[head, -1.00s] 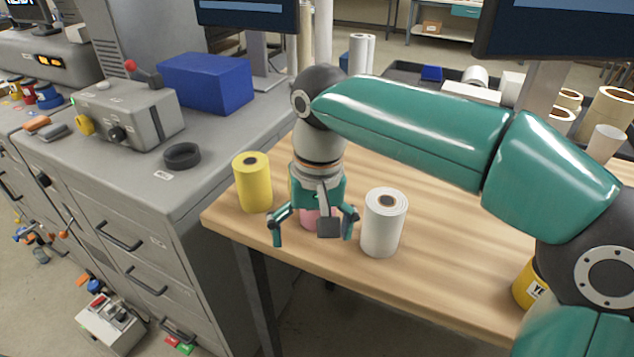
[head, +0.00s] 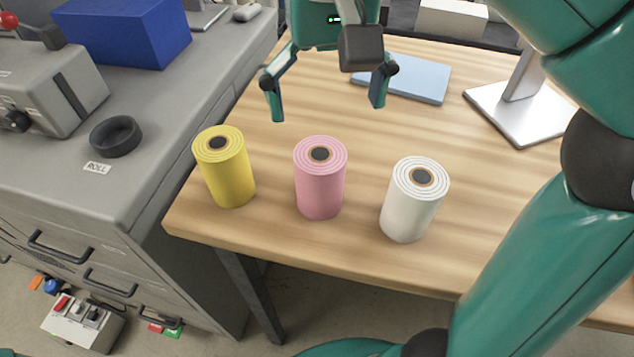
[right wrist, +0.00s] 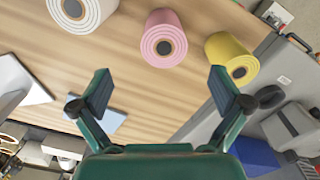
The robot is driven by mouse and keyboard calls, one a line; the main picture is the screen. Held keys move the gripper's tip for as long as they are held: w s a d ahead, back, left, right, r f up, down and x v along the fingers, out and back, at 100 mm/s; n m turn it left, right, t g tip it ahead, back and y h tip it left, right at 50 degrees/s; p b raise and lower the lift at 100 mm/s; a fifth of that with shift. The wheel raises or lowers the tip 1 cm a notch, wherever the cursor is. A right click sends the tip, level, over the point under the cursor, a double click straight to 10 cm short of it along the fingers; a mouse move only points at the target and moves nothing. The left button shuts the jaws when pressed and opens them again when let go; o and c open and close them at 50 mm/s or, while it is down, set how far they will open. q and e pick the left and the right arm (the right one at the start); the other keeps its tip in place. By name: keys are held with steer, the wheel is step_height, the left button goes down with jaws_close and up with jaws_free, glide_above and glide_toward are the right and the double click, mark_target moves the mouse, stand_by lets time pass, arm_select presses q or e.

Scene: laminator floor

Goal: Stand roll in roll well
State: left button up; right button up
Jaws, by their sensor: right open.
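Three rolls stand upright in a row on the wooden table: a yellow roll (head: 228,172), a pink roll (head: 320,182) and a white roll (head: 410,205). The right wrist view also shows the yellow roll (right wrist: 228,50), pink roll (right wrist: 165,32) and part of the white roll (right wrist: 95,8). The roll well is a black ring (head: 116,136) on the grey cabinet top, behind a label reading ROLL; it looks empty. My right gripper (head: 325,100) is open and empty, above the table and behind the pink roll, apart from all rolls. My left gripper is not in view.
The grey cabinet (head: 140,190) stands left of the table (head: 290,255). A grey lever box (head: 50,85) and a blue box (head: 122,30) sit on it. A light blue pad (head: 405,78) and a monitor stand (head: 515,105) are farther back on the table.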

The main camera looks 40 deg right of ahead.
mark_target(325, 157)
step_height(325, 157, down, 7)
steer(key=shift+f+b, duration=0.15)
steer(key=shift+b, duration=0.5)
steer(key=shift+w+f, duration=0.15)
steer(key=shift+f, duration=0.25)
steer(key=shift+w+f, duration=0.25)
steer(key=shift+f, duration=0.95)
steer(key=shift+w+f, duration=0.2)
steer(key=shift+f, duration=0.95)
steer(key=c, duration=1.5)
arm_select(q)
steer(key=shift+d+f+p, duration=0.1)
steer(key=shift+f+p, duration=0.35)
steer(key=shift+p, duration=0.35)
arm_select(e)
steer(key=shift+r, duration=5.05)
